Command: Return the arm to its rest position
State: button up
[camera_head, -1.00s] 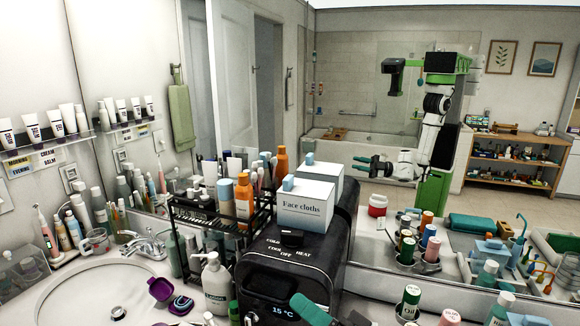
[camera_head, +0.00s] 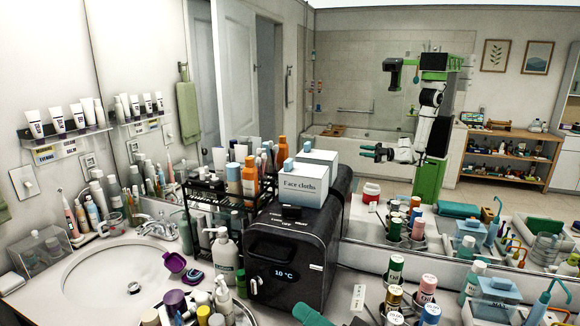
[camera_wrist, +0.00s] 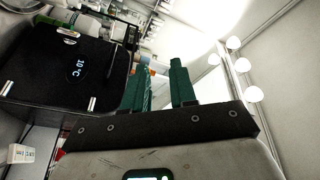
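My gripper (camera_wrist: 161,80) shows in the wrist view as two green fingers with a gap between them; nothing is held there. In the head view only a green piece of my gripper (camera_head: 311,316) shows at the bottom edge, in front of the black cooler box (camera_head: 318,250). The cooler box has a display reading 10 °C and also shows at the left of the wrist view (camera_wrist: 75,70). The mirror (camera_head: 400,100) reflects my arm, folded, with its gripper out to the left and its fingers apart.
A white face-cloths box (camera_head: 303,187) sits on the cooler. A black wire rack (camera_head: 215,200) of bottles stands left of it. The sink (camera_head: 110,275) is at left. A white pump bottle (camera_head: 226,255) and several small bottles (camera_head: 395,270) crowd the counter.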

jog(key=s+d+f+n+g+h, duration=0.1)
jog(key=s+d+f+g+h, duration=0.1)
jog(key=s+d+f+h, duration=0.4)
jog(key=s+d+f+n+g+h, duration=0.1)
jog(key=s+d+f+g+h, duration=0.15)
jog(key=d+f, duration=0.4)
jog(key=s+d+f+m+g+h, duration=0.1)
jog(key=s+d+f+h, duration=0.2)
jog(key=s+d, duration=0.3)
jog(key=s+d+f+g+h, duration=0.2)
jog(key=s+d+f+h, duration=0.2)
jog(key=s, duration=0.3)
jog(key=s+f+g+b, duration=0.2)
jog(key=s+f+b, duration=0.3)
jog(key=f, duration=0.2)
jog(key=s+d+f+g+b, duration=0.1)
jog(key=s+f+g+b, duration=0.1)
jog(key=s+f+b, duration=0.3)
notch_tip(320, 180, down, 4)
jog(key=shift+s+d+r, duration=0.15)
jog(key=shift+s+r, duration=0.1)
jog(key=shift+s, duration=0.25)
